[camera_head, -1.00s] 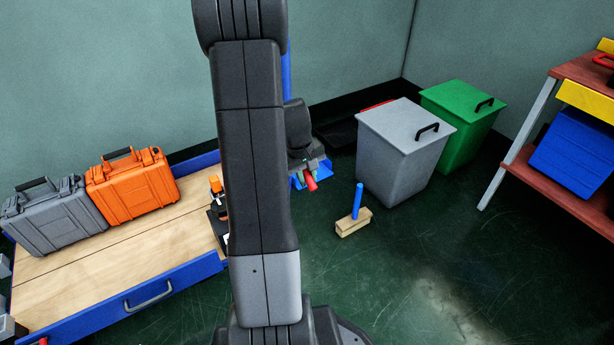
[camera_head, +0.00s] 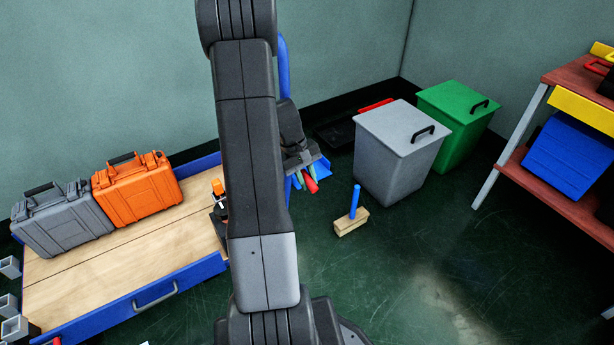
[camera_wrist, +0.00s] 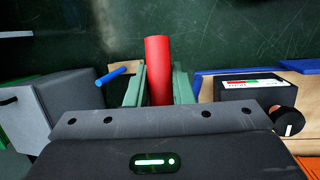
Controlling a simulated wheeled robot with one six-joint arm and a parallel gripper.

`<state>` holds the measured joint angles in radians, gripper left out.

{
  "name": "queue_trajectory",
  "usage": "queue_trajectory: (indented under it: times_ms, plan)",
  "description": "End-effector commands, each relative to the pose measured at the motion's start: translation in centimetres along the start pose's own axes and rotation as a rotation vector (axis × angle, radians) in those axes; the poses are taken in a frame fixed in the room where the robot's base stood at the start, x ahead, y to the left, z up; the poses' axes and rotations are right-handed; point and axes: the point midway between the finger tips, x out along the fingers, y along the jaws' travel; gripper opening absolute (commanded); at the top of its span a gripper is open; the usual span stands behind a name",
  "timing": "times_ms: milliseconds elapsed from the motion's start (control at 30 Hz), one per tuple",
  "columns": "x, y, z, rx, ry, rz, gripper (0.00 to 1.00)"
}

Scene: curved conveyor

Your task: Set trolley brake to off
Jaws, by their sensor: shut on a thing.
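The blue-edged wooden trolley (camera_head: 150,240) stands at the left in the head view. A red cylindrical handle (camera_head: 311,184) shows near its far right end, beyond my arm. In the wrist view the red handle (camera_wrist: 158,70) stands between the two greenish fingers of my gripper (camera_wrist: 160,85), which is shut on it. My gripper also shows partly in the head view (camera_head: 300,174). The base of the handle is hidden, so I cannot tell how it joins the trolley or the brake's setting.
An orange case (camera_head: 138,189) and a grey case (camera_head: 62,222) lie on the trolley. A wooden block with a blue handle (camera_head: 352,220) stands on the floor near a grey bin (camera_head: 398,160) and a green bin (camera_head: 460,115). The floor at front right is clear.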

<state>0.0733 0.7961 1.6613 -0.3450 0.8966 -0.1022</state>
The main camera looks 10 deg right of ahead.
Motion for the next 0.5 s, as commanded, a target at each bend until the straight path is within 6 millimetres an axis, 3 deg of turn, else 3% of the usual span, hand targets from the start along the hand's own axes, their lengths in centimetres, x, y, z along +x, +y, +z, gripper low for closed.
queue_trajectory:
  times_ms: [167,200,300,500]
  plan:
    - [-0.03,0.02,-0.1,0.0,0.004,0.001,0.0]
    - [-0.03,0.03,-0.1,0.0,0.004,0.001,0.25]
    - [-0.02,0.02,-0.09,0.0,0.003,0.001,0.43]
    - [-0.01,0.01,-0.06,0.0,0.003,0.0,0.43]
